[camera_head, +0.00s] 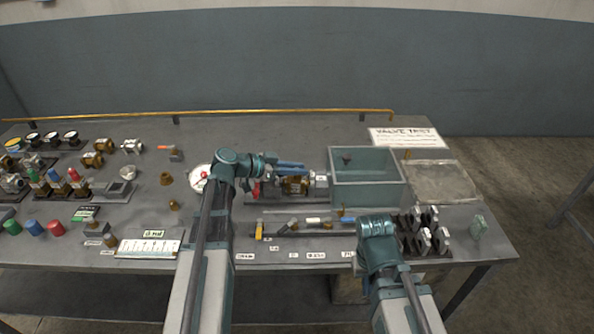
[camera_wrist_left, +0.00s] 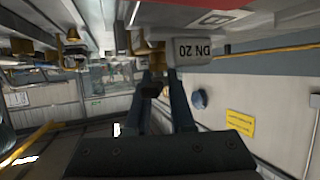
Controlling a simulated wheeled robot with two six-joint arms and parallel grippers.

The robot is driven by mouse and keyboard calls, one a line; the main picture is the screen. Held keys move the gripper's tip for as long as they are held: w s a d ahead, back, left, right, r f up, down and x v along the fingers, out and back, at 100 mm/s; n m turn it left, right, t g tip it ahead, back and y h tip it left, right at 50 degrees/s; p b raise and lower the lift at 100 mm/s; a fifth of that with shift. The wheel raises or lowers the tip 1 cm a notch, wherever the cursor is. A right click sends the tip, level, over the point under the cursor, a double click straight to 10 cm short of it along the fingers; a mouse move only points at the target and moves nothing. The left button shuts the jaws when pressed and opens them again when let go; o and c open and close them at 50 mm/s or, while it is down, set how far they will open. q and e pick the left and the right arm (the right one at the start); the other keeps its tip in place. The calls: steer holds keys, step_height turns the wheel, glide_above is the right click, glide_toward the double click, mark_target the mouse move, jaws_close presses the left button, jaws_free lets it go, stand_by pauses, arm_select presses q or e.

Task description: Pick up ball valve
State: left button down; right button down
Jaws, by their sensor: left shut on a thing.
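A brass ball valve (camera_head: 295,186) sits in the test fixture left of the teal tank in the head view. My left gripper (camera_head: 291,166) reaches over it from the left. In the left wrist view my two dark fingers (camera_wrist_left: 158,82) are shut on the brass valve (camera_wrist_left: 150,52), which is partly hidden by them, beside a grey block marked DN 20 (camera_wrist_left: 195,51). My right arm comes in at the lower right; its gripper (camera_head: 346,216) is mostly hidden near the bench front, and its jaws cannot be made out.
A teal open tank (camera_head: 368,192) stands just right of the fixture. Gauges and brass fittings (camera_head: 92,159) crowd the left side. A brass pipe (camera_head: 270,111) runs along the back edge. A clear sheet (camera_head: 442,181) lies at right.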

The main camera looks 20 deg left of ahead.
arm_select(q)
step_height(320, 180, up, 10)
steer(key=p, duration=0.9)
steer(key=shift+f, duration=0.2)
steer(key=shift+a, duration=0.1)
